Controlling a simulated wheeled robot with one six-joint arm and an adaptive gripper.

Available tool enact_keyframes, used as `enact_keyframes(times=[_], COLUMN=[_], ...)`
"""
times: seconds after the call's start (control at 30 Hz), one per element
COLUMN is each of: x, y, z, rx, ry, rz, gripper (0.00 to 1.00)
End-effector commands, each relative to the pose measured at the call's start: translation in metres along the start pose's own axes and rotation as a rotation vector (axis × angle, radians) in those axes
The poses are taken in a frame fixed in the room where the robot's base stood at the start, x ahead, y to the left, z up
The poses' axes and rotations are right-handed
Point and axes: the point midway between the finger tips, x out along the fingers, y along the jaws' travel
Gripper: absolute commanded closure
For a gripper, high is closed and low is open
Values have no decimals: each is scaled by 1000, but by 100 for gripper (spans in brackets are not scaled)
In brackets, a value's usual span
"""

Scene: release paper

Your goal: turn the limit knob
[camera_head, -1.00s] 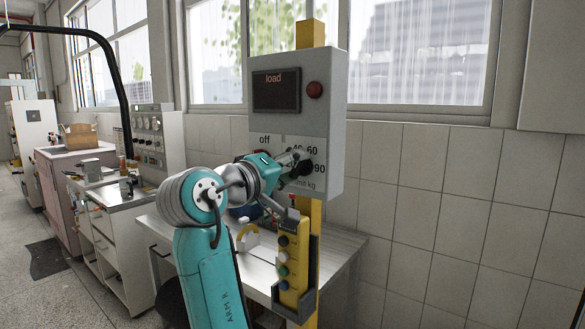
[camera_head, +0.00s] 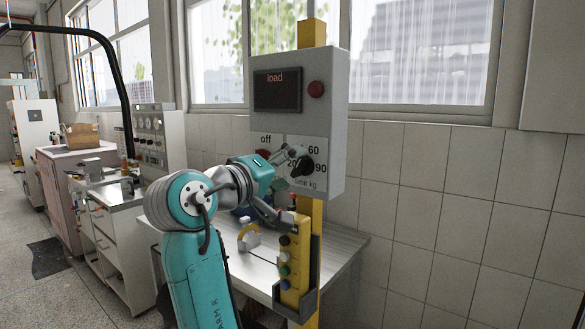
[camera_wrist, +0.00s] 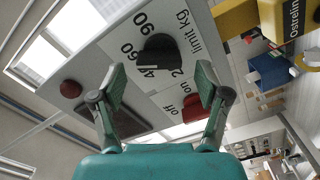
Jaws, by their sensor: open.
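The limit knob (camera_head: 304,166) is black and sits on the grey control box (camera_head: 325,115), among the printed numbers of the "limit kg" dial. In the wrist view the knob (camera_wrist: 160,53) lies just beyond and between my two spread fingers. My gripper (camera_wrist: 160,82) is open and empty, with a finger on each side and clear space between the tips. In the head view my gripper (camera_head: 288,155) is in front of the dial, left of the knob, and hides part of the scale. I cannot tell exactly which number the knob points to.
A red on/off switch (camera_wrist: 192,108) sits beside the dial, close to one finger. A red button (camera_head: 316,89) and a "load" display (camera_head: 277,90) are above. A yellow button pendant (camera_head: 294,265) hangs below the box, over a metal table (camera_head: 340,252).

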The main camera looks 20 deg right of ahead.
Motion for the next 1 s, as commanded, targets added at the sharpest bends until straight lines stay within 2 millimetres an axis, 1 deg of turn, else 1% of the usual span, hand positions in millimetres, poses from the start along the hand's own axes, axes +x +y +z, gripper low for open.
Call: enact_keyframes(times=[0.03, 0.3, 0.4, 0.5, 0.7, 1.0], x=[-10, -64, -80, -92, -102, -102], y=[0, -1, -1, -1, -1, -1], z=[-1, -1, -1, -1, 0, 0], rx=[1, 0, -1, -1, -1, -2], ry=[3, 4, 3, 3, 2, 1], rz=[-2, -2, -1, -2, -1, 0], gripper=[25, 25, 25, 25, 25, 25])
